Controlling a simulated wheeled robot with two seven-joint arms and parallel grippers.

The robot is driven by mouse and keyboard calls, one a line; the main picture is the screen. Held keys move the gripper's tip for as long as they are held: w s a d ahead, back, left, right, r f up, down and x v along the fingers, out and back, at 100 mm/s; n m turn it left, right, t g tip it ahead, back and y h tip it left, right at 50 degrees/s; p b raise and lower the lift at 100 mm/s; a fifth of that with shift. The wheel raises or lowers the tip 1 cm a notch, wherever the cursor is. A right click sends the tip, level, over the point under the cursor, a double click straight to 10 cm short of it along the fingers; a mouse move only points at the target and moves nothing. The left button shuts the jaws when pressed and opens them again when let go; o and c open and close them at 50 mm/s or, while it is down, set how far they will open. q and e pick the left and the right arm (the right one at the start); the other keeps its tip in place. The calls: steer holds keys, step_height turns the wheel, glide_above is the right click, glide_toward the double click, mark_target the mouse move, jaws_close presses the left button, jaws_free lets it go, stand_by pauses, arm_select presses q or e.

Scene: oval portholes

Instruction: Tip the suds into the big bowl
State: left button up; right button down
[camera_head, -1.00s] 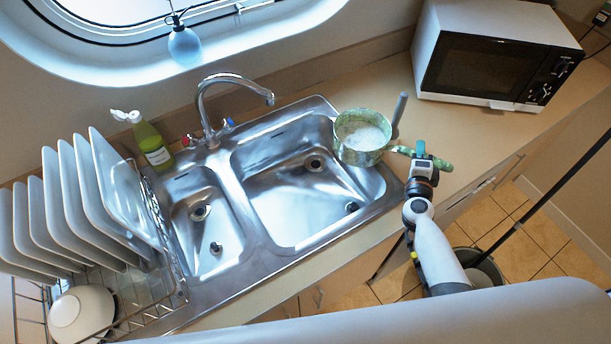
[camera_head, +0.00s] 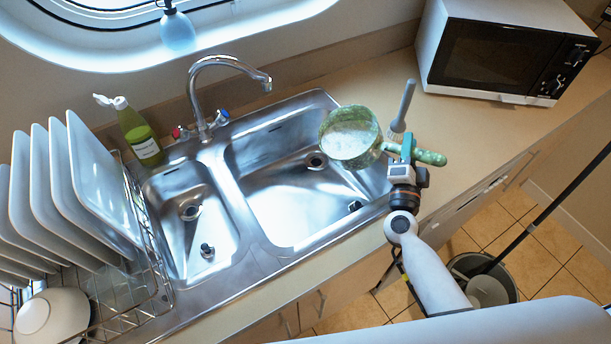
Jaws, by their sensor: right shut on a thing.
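The green marbled saucepan (camera_head: 349,136) hangs over the back right part of the big sink bowl (camera_head: 285,205), tilted. Its round face looks mottled green with a paler lower part; I cannot tell whether suds are still inside. My right gripper (camera_head: 406,152) is shut on the pan's green handle (camera_head: 431,157), just right of the sink's right edge. I see no clear white foam in the big bowl, whose bare steel floor and drain show. My left gripper is not in view.
The faucet (camera_head: 215,80) arches behind the sink. The small sink bowl (camera_head: 195,225), green soap bottle (camera_head: 138,133) and plate rack (camera_head: 150,275) are left. A microwave (camera_head: 505,52) stands at the back right.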

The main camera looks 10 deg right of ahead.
mark_target(395, 153)
steer(key=shift+s+a+f+n+t+b, duration=0.15)
steer(key=shift+a+n+b, duration=0.15)
steer(key=shift+a+b, duration=0.25)
steer(key=shift+s+a+f+n+t+b, duration=0.1)
steer(key=shift+a+n+t+b, duration=0.2)
steer(key=shift+b, duration=0.45)
steer(key=shift+s+a+f+n+t+b, duration=0.1)
steer(key=shift+a+n+b, duration=0.2)
steer(key=shift+a+b, duration=0.3)
steer(key=shift+s+a+r+n+t+b, duration=0.15)
steer(key=shift+a+n+t+b, duration=0.15)
steer(key=shift+b, duration=0.15)
steer(key=shift+s+a+r+n+t+y+b, duration=0.1)
steer(key=shift+a+n+t+y+b, duration=0.1)
steer(key=shift+a+n+b, duration=0.25)
steer(key=shift+s+a+r+n+t+y+b, duration=0.1)
steer(key=shift+a+n+t+y+b, duration=0.1)
steer(key=shift+a+n+b, duration=0.2)
